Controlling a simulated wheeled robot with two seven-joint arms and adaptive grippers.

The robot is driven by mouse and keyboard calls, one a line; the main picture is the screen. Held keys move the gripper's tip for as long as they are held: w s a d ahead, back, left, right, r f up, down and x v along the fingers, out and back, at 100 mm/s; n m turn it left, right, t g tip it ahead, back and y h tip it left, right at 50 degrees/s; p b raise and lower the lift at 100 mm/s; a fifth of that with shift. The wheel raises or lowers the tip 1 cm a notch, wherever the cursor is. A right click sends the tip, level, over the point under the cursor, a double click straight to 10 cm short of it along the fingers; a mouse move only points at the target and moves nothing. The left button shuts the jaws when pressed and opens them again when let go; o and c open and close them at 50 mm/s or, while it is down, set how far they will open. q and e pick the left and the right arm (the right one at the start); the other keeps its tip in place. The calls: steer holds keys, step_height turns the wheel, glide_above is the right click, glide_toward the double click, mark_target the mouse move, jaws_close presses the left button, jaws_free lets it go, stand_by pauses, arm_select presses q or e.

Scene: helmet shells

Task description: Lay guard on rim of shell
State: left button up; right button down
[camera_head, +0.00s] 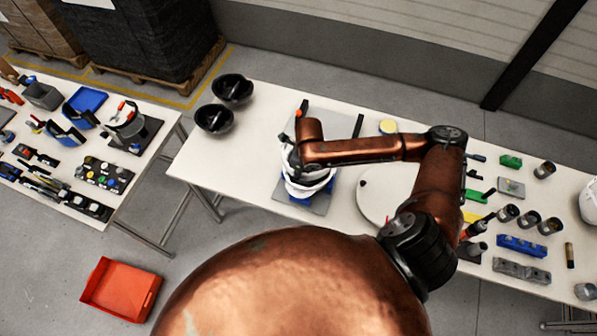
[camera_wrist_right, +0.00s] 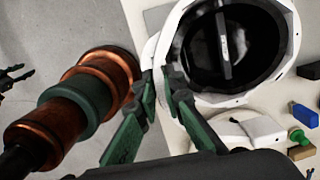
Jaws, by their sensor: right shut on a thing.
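A white shell (camera_head: 303,188) with a dark inside sits on a blue support on a grey plate on the middle table. In the right wrist view the shell (camera_wrist_right: 290,62) shows a pale rim around its black hollow. My right gripper (camera_wrist_right: 160,80) is at the left side of that rim, its green fingers shut on a pale edge that I take to be the guard (camera_wrist_right: 151,52). Guard and shell are both white, so I cannot tell whether they touch. In the head view my right arm hides the fingertips. My left gripper (camera_wrist_right: 16,76) shows small and open over the floor.
Two black bowl-like shells (camera_head: 224,103) stand at the table's left end. A round white disc (camera_head: 375,198) lies right of the work plate. Cups, blocks and tools crowd the table's right side. A second table with tools (camera_head: 90,165) and an orange bin (camera_head: 121,290) are at left.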

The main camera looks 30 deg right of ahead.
mark_target(297, 186)
steer(key=shift+f+b, duration=1.15)
steer(key=shift+f, duration=1.8)
steer(key=shift+f+b, duration=0.3)
steer(key=shift+f, duration=0.25)
steer(key=c, duration=2)
jaws_free()
steer(key=shift+o, duration=0.2)
steer(key=shift+r, duration=0.2)
steer(key=r, duration=0.3)
steer(key=s+r, duration=0.1)
steer(key=r, duration=0.3)
steer(key=d+r, duration=0.1)
steer(key=r, duration=0.3)
steer(key=shift+s+r, duration=0.15)
steer(key=shift+r, duration=0.1)
